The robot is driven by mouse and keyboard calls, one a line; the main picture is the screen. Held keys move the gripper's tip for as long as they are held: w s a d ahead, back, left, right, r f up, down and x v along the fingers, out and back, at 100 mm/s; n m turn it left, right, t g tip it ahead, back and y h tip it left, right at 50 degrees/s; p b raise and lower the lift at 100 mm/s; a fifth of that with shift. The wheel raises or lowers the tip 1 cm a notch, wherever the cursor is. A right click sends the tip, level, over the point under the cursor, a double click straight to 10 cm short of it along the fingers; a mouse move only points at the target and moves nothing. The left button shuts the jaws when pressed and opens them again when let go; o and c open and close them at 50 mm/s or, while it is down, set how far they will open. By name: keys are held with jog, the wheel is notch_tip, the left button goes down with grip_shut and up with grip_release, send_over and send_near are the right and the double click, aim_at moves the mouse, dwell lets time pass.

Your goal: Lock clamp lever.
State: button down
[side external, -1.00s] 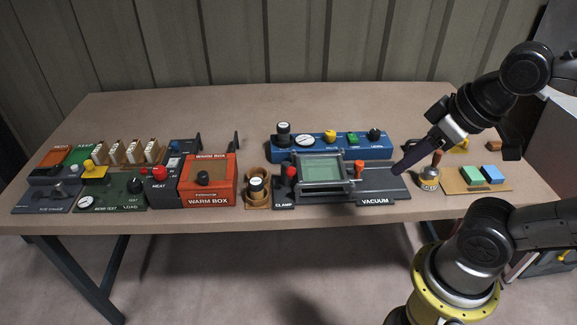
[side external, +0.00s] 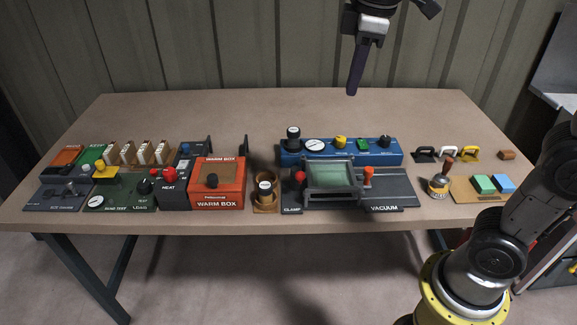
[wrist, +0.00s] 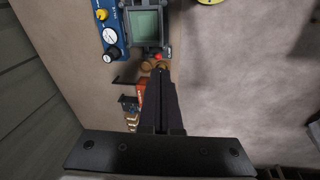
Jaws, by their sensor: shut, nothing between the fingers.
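The clamp fixture is a dark grey frame around a green pane (side external: 328,174) on a grey base labelled CLAMP and VACUUM (side external: 395,190). A red knob, apparently the clamp lever (side external: 300,177), stands at the frame's left. An orange-red knob (side external: 367,176) stands at its right. My gripper (side external: 352,93) is shut and empty, pointing down, high and behind the blue panel, apart from the fixture. In the wrist view my gripper's dark fingers (wrist: 161,72) are together, and the green pane (wrist: 146,23) is beyond them. Whether the lever is locked cannot be told.
A blue panel (side external: 325,157) with a gauge and knobs stands behind the fixture. An orange warm box (side external: 218,190) and a round wooden holder (side external: 265,202) are to its left. A brass-based tool (side external: 438,187) and coloured blocks (side external: 484,183) are at right. The table's back is clear.

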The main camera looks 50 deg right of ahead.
jog(key=w+a+f+n+g, duration=0.1)
jog(key=w+a+f, duration=0.3)
jog(key=w+f, duration=0.2)
jog(key=w+a+f+n+g+h, duration=0.1)
jog(key=w+a+f+n+g, duration=0.1)
jog(key=w+a+f, duration=0.2)
jog(key=w+f, duration=0.2)
jog(key=w, duration=0.2)
jog(key=shift+w+a+f, duration=0.2)
jog(key=shift+w+a, duration=0.15)
jog(key=shift+w, duration=0.05)
jog(key=s+d+f, duration=0.1)
jog(key=d+f, duration=0.1)
jog(key=f, duration=0.3)
jog(key=s+d+f, duration=0.2)
jog(key=f, duration=0.4)
jog(key=shift+s+d, duration=0.25)
jog(key=shift+d, duration=0.15)
